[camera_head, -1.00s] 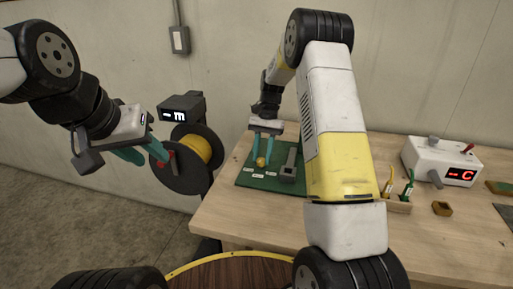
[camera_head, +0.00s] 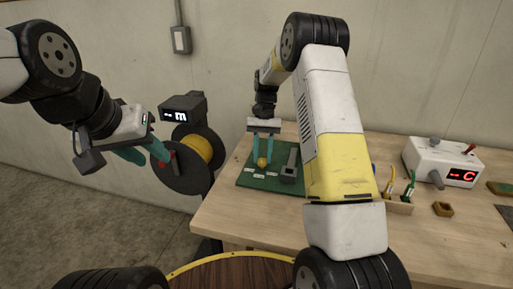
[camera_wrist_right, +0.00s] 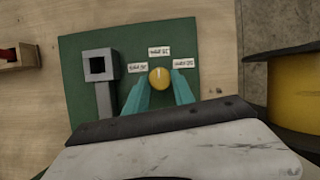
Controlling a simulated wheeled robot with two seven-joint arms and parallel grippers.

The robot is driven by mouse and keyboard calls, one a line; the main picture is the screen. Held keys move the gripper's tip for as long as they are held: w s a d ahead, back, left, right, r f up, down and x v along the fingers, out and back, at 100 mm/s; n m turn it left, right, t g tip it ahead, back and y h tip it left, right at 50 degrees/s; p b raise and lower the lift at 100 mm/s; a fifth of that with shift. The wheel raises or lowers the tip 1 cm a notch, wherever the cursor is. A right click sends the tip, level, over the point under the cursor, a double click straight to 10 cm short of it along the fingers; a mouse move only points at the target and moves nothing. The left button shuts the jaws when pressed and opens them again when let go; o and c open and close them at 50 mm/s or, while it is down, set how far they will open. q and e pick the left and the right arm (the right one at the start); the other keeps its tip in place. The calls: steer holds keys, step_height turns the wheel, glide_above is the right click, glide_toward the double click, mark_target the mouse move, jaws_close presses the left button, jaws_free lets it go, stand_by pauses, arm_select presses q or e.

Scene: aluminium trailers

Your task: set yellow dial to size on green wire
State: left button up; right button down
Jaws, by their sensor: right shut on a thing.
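The yellow dial (camera_wrist_right: 159,78) is on a green board (camera_wrist_right: 80,70) with three white labels around it; their print is too small to read. The dial's pale mark seems to point at the middle label (camera_wrist_right: 159,52). My right gripper (camera_wrist_right: 160,88) is shut on the dial, one teal finger on each side; it also shows in the head view (camera_head: 263,158). The green wire (camera_head: 409,187) stands in a small wooden holder, its tag unreadable here. My left gripper (camera_head: 150,156) is open, its fingers apart beside the spool's red handle (camera_head: 171,162).
A grey square-topped post (camera_wrist_right: 98,68) stands on the board left of the dial in the wrist view. A yellow wire (camera_head: 389,184) is beside the green one. A spool (camera_head: 185,165) stands left of the table, and a white box (camera_head: 440,160) reads "C".

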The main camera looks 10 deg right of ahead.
steer(key=c, duration=1.1)
jaws_free()
steer(key=shift+o, duration=0.2)
steer(key=v, duration=0.7)
steer(key=shift+w+r, duration=0.2)
steer(key=shift+r, duration=0.2)
